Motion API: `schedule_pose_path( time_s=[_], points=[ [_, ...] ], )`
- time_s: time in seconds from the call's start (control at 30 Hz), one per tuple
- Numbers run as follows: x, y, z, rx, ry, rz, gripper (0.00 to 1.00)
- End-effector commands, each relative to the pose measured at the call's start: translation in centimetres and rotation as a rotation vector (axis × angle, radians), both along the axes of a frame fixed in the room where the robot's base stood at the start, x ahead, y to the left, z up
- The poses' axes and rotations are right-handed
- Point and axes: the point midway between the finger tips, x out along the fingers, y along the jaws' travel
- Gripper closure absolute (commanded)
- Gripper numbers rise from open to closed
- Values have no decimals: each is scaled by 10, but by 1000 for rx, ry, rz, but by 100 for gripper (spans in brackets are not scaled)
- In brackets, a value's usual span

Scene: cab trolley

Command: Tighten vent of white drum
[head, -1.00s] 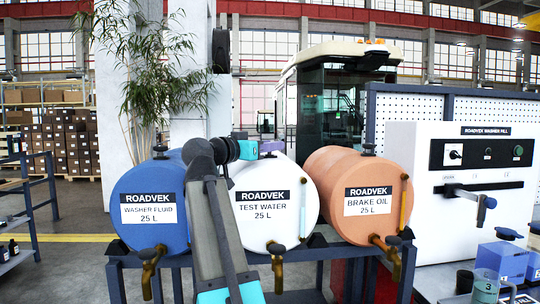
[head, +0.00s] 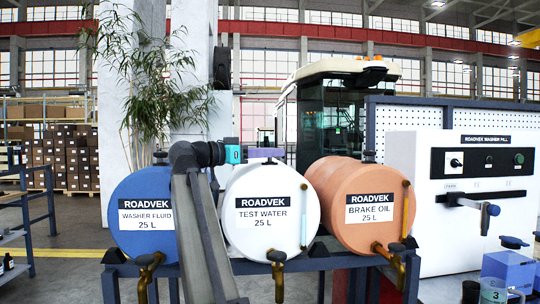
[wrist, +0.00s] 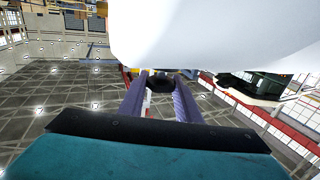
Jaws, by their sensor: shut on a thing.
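The white drum (head: 262,226), labelled TEST WATER 25 L, lies on its side on the stand between a blue drum and an orange one. My gripper (head: 268,153) is at the top of the white drum, its purple fingers reaching in from the left. In the wrist view my gripper (wrist: 160,86) is shut on the vent (wrist: 160,82), a small black knob between the two fingertips. The white drum (wrist: 215,35) fills the upper part of that view. In the head view the fingers hide the vent.
The blue WASHER FLUID drum (head: 132,238) is at left, partly behind my arm. The orange BRAKE OIL drum (head: 335,180) is close on the right. Brass taps, such as the white drum's tap (head: 277,275), stick out in front. A white washer fill cabinet (head: 450,240) stands farther right.

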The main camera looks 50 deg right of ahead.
Motion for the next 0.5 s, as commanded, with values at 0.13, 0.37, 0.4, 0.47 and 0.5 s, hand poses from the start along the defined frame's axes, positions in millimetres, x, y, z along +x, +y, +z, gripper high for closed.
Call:
schedule_pose_path(
  time_s=[0.13,0.37,0.4,0.47,0.5],
  points=[
    [-2,-1,-2,4,0,-8,92],
    [-2,-1,-2,5,-1,-7,65],
    [-2,-1,-2,5,-1,-6,58],
    [-2,-1,-2,4,0,-6,51],
    [-2,-1,-2,4,0,-5,51]
  ],
)
